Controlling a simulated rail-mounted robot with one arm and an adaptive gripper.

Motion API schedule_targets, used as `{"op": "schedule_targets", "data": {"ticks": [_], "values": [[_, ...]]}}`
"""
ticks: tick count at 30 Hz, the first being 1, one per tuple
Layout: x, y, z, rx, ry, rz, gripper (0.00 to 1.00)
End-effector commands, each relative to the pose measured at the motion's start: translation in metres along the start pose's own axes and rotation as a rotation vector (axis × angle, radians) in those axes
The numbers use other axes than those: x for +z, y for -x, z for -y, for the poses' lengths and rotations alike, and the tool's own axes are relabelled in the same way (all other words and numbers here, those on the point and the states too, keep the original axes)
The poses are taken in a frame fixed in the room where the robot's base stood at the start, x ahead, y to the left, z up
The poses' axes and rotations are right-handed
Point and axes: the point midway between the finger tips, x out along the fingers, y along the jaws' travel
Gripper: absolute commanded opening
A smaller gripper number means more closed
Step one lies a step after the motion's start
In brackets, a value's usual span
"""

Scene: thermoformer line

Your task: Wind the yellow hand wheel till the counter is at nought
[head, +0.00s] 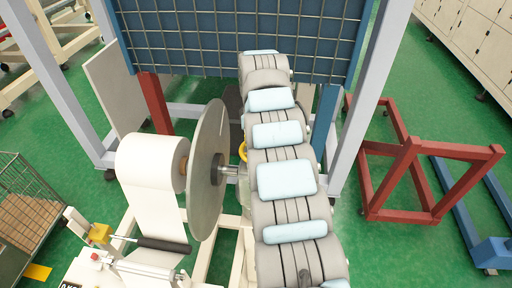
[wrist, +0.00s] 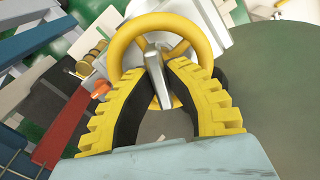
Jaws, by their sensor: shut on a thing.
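The yellow hand wheel (wrist: 122,40) fills the upper middle of the wrist view, with its rim and spokes showing. A grey metal bar (wrist: 156,85) stands up at its middle. My gripper (wrist: 160,68), with yellow ribbed fingers and dark inner pads, has its fingertips closed on this bar, inside the ring of the rim. In the head view only a small yellow piece of the wheel (head: 243,151) shows beside my arm; the rest and my gripper are hidden behind the arm. I cannot make out the counter or its reading in either view.
A large grey disc (head: 209,170) and a white film roll (head: 150,165) stand just left of the wheel. A blue mesh guard (head: 205,40) is behind. A red frame (head: 410,180) stands at right, a wire cart (head: 25,205) at left. Green floor lies between.

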Motion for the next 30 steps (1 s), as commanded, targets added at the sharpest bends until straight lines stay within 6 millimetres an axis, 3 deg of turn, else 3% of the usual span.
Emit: {"op": "schedule_targets", "data": {"ticks": [7,20,30], "values": [[0.0000,0.0000,0.0001,0.000,0.201,0.000,0.00],[0.0000,0.0000,0.0002,0.000,0.251,0.000,0.00],[0.0000,0.0003,0.0002,-0.001,0.567,0.000,0.00]]}}
